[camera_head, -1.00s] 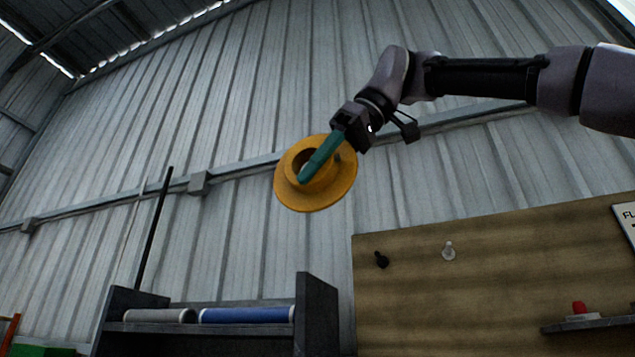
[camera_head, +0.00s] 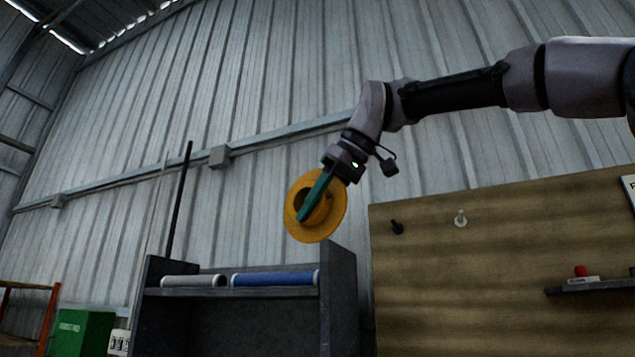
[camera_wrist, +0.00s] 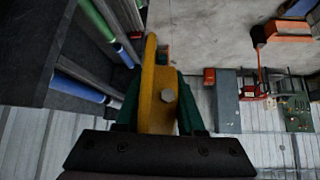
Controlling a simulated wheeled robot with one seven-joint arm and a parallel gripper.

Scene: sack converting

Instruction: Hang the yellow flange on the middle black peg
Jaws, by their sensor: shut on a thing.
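The yellow flange (camera_head: 332,222) is a round disc with a raised hub and a centre hole. My gripper (camera_head: 314,196) is shut on it and holds it in the air, tilted, above the dark shelf unit. In the wrist view the flange (camera_wrist: 151,92) stands edge-on between the green fingers (camera_wrist: 156,112), with a bolt head on its hub. A black peg (camera_head: 397,227) sticks out of the wooden board (camera_head: 480,280) at its upper left, right of and lower than the flange in the picture. Only one black peg shows.
A small shelf (camera_head: 590,286) with a red-topped item sits on the board's right. The dark shelf unit (camera_head: 341,300) holds white and blue rolls. A green bin (camera_head: 84,333) stands at lower left.

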